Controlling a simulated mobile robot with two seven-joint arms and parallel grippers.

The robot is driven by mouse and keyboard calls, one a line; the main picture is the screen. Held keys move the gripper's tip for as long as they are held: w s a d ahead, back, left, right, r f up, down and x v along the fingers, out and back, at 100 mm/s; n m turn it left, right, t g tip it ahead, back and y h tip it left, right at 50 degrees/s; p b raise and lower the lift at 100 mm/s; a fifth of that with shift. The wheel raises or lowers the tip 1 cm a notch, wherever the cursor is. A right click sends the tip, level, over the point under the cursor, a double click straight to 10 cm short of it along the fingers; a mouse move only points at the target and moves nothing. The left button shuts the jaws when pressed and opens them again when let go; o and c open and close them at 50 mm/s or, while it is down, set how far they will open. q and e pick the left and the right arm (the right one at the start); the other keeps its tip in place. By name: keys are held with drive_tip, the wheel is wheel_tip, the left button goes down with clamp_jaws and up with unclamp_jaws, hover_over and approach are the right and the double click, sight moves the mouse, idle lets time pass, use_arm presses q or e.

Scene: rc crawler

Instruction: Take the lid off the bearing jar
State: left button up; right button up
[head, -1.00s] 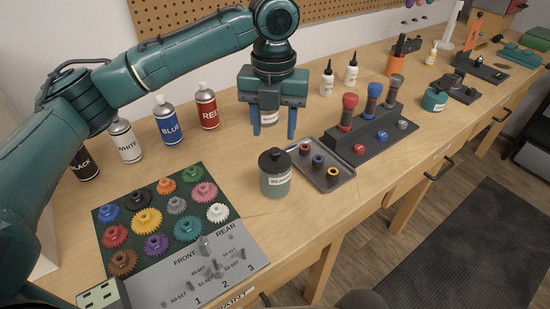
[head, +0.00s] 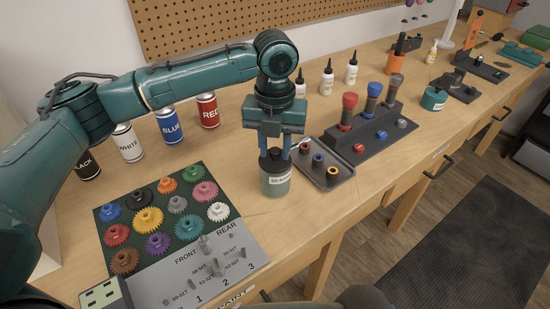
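The bearing jar (head: 276,184) is a grey-green jar with a label, standing upright on the bench in the middle of the head view. Its dark lid (head: 275,164) with a raised knob sits on top of the jar. My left gripper (head: 275,150) points straight down over the jar. Its two blue fingers stand on either side of the lid's knob and look closed in on it; the exact contact is small in the picture. My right gripper is not in view.
A grey tray (head: 341,181) with small coloured bearings lies just right of the jar. A board of coloured gears (head: 148,220) lies left. Paint cans, including a red one (head: 208,110), stand behind. A dark tool rack (head: 370,140) stands further right.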

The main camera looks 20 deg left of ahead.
use_arm(q)
clamp_jaws()
drive_tip(key=shift+r, duration=0.1)
